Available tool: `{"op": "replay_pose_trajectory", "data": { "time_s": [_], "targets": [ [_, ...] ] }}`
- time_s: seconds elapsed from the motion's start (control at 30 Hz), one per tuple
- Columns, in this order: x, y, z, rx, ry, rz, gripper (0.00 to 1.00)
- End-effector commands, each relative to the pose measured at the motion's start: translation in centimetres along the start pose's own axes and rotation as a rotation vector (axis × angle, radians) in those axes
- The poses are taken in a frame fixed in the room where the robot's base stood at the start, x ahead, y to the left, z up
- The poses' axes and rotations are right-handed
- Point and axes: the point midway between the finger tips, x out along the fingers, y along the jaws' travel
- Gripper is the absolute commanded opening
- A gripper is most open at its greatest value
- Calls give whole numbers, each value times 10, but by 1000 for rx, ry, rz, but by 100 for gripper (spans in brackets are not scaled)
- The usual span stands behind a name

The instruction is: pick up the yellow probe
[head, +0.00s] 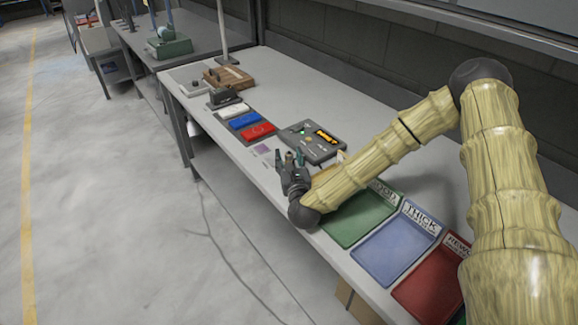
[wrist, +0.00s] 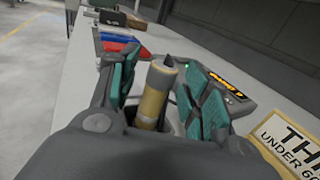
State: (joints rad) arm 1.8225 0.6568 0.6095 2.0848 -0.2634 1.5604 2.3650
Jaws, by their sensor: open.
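The yellow probe (wrist: 155,95) is a tan-yellow cylinder with a paler band and a dark pointed tip. In the wrist view it lies between the two teal-padded fingers of my gripper (wrist: 165,92), its lower end hidden by the gripper body. The fingers are spread, with a visible gap on the probe's right side; whether the left finger touches it I cannot tell. In the head view my gripper (head: 290,160) is over the bench's front edge, fingers pointing up the picture, with a small tan piece of the probe (head: 289,157) showing between them.
A dark gauge box (head: 313,143) with a yellow display sits just beyond my gripper. Green (head: 352,222), blue (head: 388,252) and red (head: 432,288) trays line the bench at right. White, blue and red blocks (head: 258,131) lie farther left.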

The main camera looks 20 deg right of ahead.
Motion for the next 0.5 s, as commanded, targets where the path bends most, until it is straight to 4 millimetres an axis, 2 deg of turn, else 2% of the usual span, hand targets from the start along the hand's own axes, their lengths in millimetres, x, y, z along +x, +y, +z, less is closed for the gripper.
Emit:
{"op": "replay_pose_trajectory", "data": {
  "time_s": [0.23, 0.5],
  "targets": [
    [1, 0, 0, 0, 0, 0, 48],
    [1, 0, 0, 0, 0, 0, 0]
  ]
}}
